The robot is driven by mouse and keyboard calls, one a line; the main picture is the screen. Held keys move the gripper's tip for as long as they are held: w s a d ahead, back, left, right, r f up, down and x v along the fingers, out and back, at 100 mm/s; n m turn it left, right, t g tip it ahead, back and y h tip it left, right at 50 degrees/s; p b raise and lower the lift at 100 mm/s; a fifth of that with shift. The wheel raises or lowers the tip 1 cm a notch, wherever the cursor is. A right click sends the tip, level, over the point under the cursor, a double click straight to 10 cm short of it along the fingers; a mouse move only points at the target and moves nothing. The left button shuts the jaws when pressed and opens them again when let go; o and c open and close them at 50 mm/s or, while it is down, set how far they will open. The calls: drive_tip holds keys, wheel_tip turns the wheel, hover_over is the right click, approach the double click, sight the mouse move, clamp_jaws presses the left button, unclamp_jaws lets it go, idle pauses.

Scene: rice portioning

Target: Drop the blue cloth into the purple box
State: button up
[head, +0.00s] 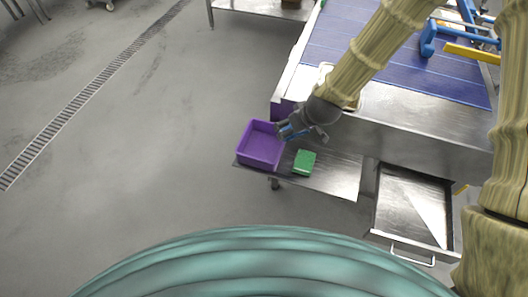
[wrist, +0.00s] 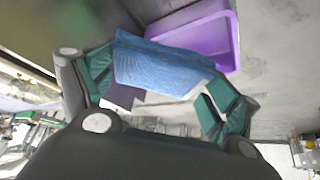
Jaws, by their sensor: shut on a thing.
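The blue cloth (wrist: 160,68) is held between the fingers of my gripper (wrist: 160,85) in the wrist view. In the head view only a small bit of the cloth (head: 291,134) shows by my gripper (head: 287,131). The purple box (head: 260,150) is an open container on the low metal shelf at the left end of the metal table. My gripper is beside the box's right edge, in the head view. In the wrist view the purple box (wrist: 232,40) lies just beyond the cloth, and the cloth hides part of it.
A green block (head: 304,162) lies on the low metal shelf (head: 340,175) right of the box. A blue conveyor belt (head: 350,40) and metal worktop stand above. An open metal drawer (head: 412,205) is at the right. The floor on the left is clear.

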drive_tip(key=w+a+r+n+g+y+b, duration=0.1)
drive_tip(key=w+a+n+g+y+b, duration=0.25)
drive_tip(key=a+n+b, duration=0.45)
drive_tip(key=shift+n, duration=0.6)
drive_tip(key=f+b, duration=0.2)
drive_tip(key=f, duration=0.1)
drive_tip(key=f+b, duration=0.1)
drive_tip(key=f, duration=0.1)
drive_tip(key=shift+w+d+f, duration=0.2)
drive_tip(key=shift+d+f, duration=0.05)
drive_tip(key=shift+d, duration=0.15)
drive_tip(key=o, duration=0.7)
drive_tip(key=v, duration=1.2)
drive_tip(key=shift+a+r, duration=0.1)
drive_tip(key=shift+a, duration=0.05)
